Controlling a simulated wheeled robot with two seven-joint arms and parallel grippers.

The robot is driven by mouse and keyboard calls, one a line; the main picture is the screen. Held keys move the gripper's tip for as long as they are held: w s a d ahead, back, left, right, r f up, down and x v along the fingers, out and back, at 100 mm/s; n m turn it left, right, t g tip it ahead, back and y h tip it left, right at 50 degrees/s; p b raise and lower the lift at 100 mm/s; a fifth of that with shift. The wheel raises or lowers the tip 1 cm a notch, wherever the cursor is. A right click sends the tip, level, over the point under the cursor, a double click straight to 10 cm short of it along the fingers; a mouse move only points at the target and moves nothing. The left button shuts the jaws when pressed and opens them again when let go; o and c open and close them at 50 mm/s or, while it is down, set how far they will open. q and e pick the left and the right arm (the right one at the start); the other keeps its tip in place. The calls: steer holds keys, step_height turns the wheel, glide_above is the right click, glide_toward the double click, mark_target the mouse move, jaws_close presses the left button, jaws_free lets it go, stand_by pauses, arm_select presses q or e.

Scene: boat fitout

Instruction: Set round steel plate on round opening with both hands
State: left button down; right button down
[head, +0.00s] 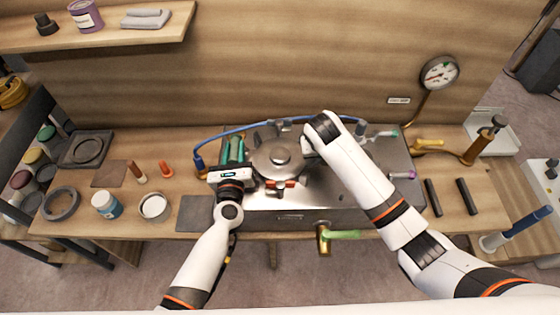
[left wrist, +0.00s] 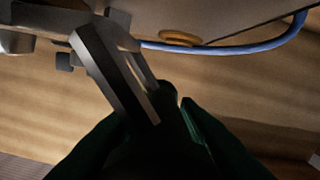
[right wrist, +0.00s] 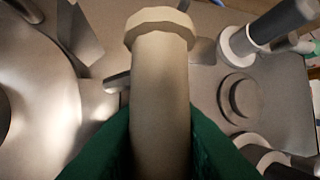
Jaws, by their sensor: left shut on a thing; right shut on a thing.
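The round steel plate (head: 278,157) is grey with a raised round knob in its middle. It is over the steel counter unit in the head view, between my two hands. My left gripper (head: 237,150) has green fingers and is shut at the plate's left side; in the left wrist view a dark bar (left wrist: 118,75) runs to the fingers. My right gripper (right wrist: 158,115) is shut on a pale cylindrical handle (right wrist: 160,85) with a wider end; my arm hides it in the head view. The round opening is not visible. I cannot tell whether the plate touches the counter.
The steel counter unit (head: 330,196) has a blue hose (head: 232,133) along its back and a brass tap (head: 323,238) in front. Two black bars (head: 467,196) lie right.

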arm_select(q)
steer(key=c, duration=1.4)
jaws_free()
arm_select(e)
steer(key=c, duration=1.5)
jaws_free()
steer(key=shift+f, duration=0.1)
arm_select(q)
steer(key=o, duration=0.3)
steer(key=shift+s+d, duration=0.1)
arm_select(e)
steer(key=o, duration=0.3)
steer(key=shift+s, duration=0.15)
arm_select(q)
steer(key=shift+r, duration=0.1)
